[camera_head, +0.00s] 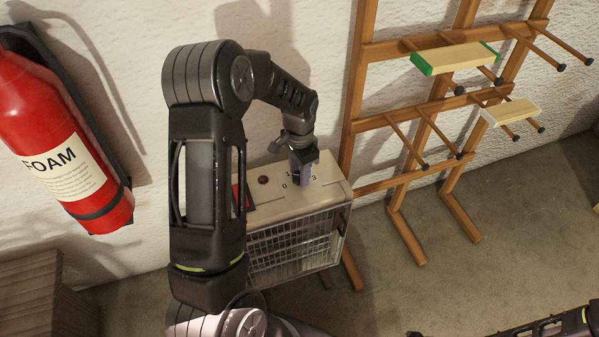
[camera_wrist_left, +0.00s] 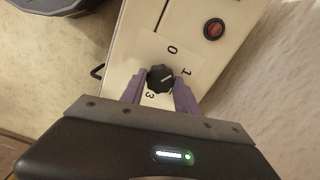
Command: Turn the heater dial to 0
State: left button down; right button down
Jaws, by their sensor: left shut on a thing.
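The heater (camera_head: 331,191) is a cream box with a wire grille front, standing by the wall. Its black ribbed dial (camera_wrist_left: 160,78) sits on the top panel, with printed 0, 1 and 3 visible around it in the left wrist view. The dial's white mark points to the upper right there, roughly towards the 1. My left gripper (camera_head: 301,178) reaches down onto the panel. Its purple fingers (camera_wrist_left: 159,92) are shut on the dial, one at each side. In the head view the gripper mostly hides the dial. My right gripper is out of view.
A red button (camera_wrist_left: 213,29) is on the same panel. A wooden rack (camera_head: 357,95) with pegs and two laths (camera_head: 455,58) (camera_head: 511,112) stands close on the right. A red foam extinguisher (camera_head: 50,130) hangs at left.

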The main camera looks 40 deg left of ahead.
pick_arm(q)
jog(key=n, duration=0.6)
jog(key=shift+n, duration=0.3)
dwell(0.4)
jog(key=c, duration=0.9)
grip_release()
notch_tip(320, 180, up, 8)
jog(key=shift+f+p, duration=0.1)
jog(key=shift+p, duration=0.25)
